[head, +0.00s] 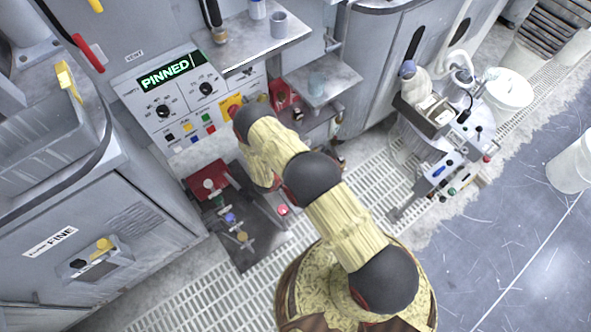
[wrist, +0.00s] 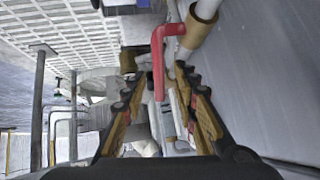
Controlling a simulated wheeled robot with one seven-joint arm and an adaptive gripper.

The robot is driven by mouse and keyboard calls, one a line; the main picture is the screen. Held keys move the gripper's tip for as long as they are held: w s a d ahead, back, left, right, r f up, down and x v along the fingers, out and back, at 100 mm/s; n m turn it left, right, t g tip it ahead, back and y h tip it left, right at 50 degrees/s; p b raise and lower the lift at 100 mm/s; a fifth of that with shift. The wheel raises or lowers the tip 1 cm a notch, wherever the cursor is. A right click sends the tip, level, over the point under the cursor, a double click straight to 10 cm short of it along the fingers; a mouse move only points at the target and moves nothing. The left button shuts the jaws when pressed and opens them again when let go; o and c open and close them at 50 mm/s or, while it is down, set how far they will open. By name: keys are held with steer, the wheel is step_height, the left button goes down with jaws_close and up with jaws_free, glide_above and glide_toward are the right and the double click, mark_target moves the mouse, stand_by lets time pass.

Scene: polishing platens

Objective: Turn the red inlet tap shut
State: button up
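The red inlet tap (wrist: 168,32) shows in the wrist view as a bent red handle beside a pale pipe with a brown collar. Its long end points down the picture, into the space between my gripper's fingers. My gripper (wrist: 159,76) is open, with one finger on each side of the red handle. The right finger looks nearer to the handle; I cannot tell whether it touches. In the head view my arm hides the gripper, and I cannot pick out the tap there with certainty.
A control panel (head: 166,99) reading "PINNED" stands left of my arm. A grey bench machine (head: 440,150) and a white bucket (head: 508,92) stand to the right. Open floor (head: 520,240) lies at lower right.

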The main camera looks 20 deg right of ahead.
steer(key=v, duration=0.7)
steer(key=shift+r, duration=0.2)
steer(key=shift+s+a, duration=0.1)
steer(key=shift+c, duration=0.4)
